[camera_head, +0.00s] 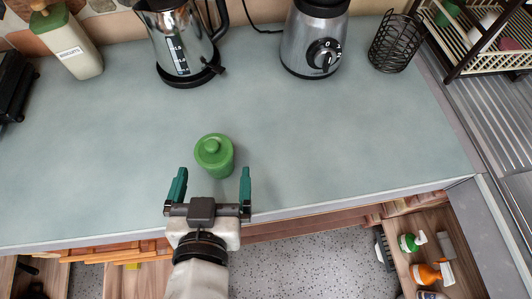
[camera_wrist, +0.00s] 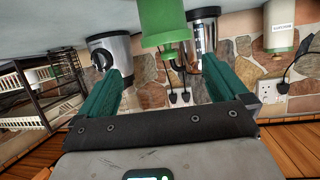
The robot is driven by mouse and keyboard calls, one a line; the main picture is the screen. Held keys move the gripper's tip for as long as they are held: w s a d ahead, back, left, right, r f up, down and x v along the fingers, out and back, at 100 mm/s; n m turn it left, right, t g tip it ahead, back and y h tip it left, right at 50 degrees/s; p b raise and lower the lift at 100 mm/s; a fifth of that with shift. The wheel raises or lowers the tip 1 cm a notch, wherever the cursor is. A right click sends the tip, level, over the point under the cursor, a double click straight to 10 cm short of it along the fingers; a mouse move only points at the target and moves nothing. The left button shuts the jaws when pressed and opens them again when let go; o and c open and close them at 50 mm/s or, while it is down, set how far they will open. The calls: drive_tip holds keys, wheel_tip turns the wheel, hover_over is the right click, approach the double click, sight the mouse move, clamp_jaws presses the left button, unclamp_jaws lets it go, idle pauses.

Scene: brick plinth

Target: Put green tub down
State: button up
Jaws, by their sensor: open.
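The green tub (camera_head: 214,155), with a round knobbed lid, stands upright on the grey-green counter (camera_head: 300,130) near its front edge. My gripper (camera_head: 210,186) is open, its two dark green fingers spread wide just in front of the tub. The tub appears a little beyond the fingertips and touches neither finger. In the wrist view, which is upside down, the tub (camera_wrist: 165,24) shows at the top between the open fingers (camera_wrist: 165,75). Its lid points downward in that picture. Nothing is held between the fingers.
A kettle (camera_head: 180,40), a blender base (camera_head: 314,42) and a black wire holder (camera_head: 392,42) stand along the back. A cream bottle (camera_head: 68,45) is at the back left. A dish rack (camera_head: 480,38) is at the right. The counter around the tub is clear.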

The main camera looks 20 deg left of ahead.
sight(213, 159)
drive_tip(key=shift+s+f+n+g, duration=0.4)
drive_tip(key=shift+s+f+n, duration=0.15)
drive_tip(key=shift+f, duration=0.2)
drive_tip(key=x, duration=0.5)
drive_tip(key=shift+r+p, duration=0.15)
drive_tip(key=shift+p, duration=0.2)
drive_tip(key=x, duration=0.2)
drive_tip(key=p+x, duration=0.1)
drive_tip(key=x, duration=0.1)
drive_tip(key=shift+a+r, duration=0.2)
drive_tip(key=shift+a, duration=0.1)
drive_tip(key=shift+w+a+f, duration=0.2)
drive_tip(key=shift+w+f, duration=0.1)
drive_tip(key=shift+w, duration=0.15)
drive_tip(key=shift+c, duration=0.5)
drive_tip(key=c, duration=0.8)
drive_tip(key=shift+c, duration=0.3)
